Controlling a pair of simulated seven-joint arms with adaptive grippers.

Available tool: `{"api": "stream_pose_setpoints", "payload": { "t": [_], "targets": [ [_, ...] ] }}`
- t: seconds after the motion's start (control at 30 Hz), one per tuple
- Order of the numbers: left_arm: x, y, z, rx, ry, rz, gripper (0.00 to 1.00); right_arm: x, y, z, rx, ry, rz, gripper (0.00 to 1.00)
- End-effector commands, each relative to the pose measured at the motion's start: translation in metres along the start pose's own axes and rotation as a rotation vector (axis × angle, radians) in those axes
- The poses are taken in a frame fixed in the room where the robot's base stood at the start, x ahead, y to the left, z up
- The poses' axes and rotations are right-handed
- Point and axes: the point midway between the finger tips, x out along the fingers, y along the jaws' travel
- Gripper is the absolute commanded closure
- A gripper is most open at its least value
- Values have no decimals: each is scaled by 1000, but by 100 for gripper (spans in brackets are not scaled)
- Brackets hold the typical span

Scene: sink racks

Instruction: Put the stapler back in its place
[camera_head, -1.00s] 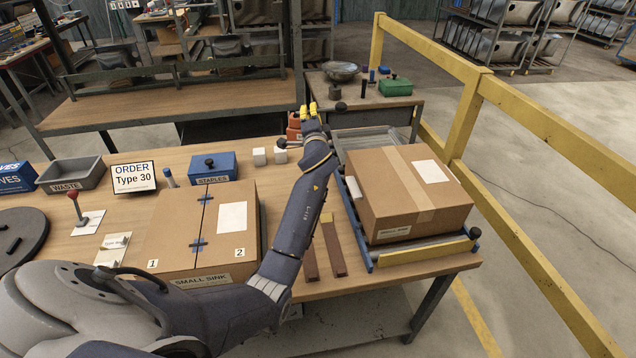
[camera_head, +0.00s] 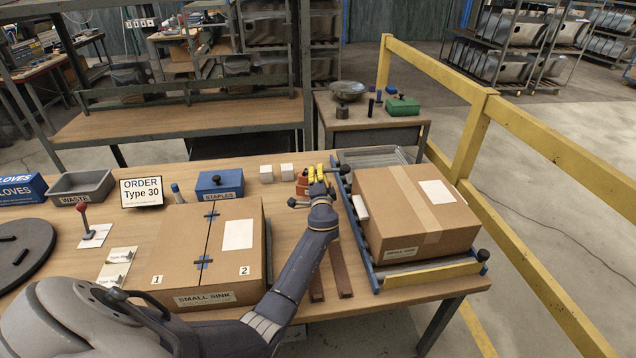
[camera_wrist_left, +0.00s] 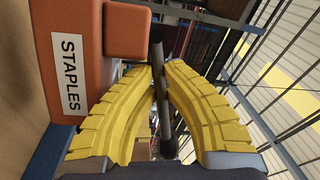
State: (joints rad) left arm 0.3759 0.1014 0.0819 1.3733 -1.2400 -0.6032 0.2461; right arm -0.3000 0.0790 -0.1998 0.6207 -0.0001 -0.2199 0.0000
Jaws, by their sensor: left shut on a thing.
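An orange block marked STAPLES, which I take to be the stapler (camera_head: 301,184), is at my left gripper (camera_head: 317,176) over the table, left of the roller rack. In the left wrist view the orange body (camera_wrist_left: 126,32) is beside the yellow fingers. There my left gripper (camera_wrist_left: 160,78) is closed around a dark bar (camera_wrist_left: 158,60) with a ball end; the bar looks like the stapler's handle. Ball ends stick out on both sides of the fingers in the head view. The stapler's underside is hidden, so I cannot tell whether it touches the table. My right gripper is out of view.
A closed carton (camera_head: 415,205) sits on the blue-edged rack (camera_head: 361,238) at right. A taped carton (camera_head: 180,235) lies left of my arm. Behind it are a blue STAPLES box (camera_head: 220,181) and two white cubes (camera_head: 266,174). A yellow railing (camera_head: 540,145) bounds the right.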

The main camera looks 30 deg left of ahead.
Motion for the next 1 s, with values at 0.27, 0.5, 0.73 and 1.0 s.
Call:
{"api": "stream_pose_setpoints", "payload": {
  "t": [0.27, 0.5, 0.73, 1.0],
  "targets": [
    [-1, 9, 2, 2, 1, -2, 100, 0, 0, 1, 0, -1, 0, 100],
    [-3, 31, 9, 3, 0, -2, 100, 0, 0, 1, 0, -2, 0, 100],
    [-4, 39, 11, 1, 1, -4, 100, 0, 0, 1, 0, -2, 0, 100],
    [-4, 39, 11, 0, 1, -4, 100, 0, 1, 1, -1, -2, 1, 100]
  ]
}}
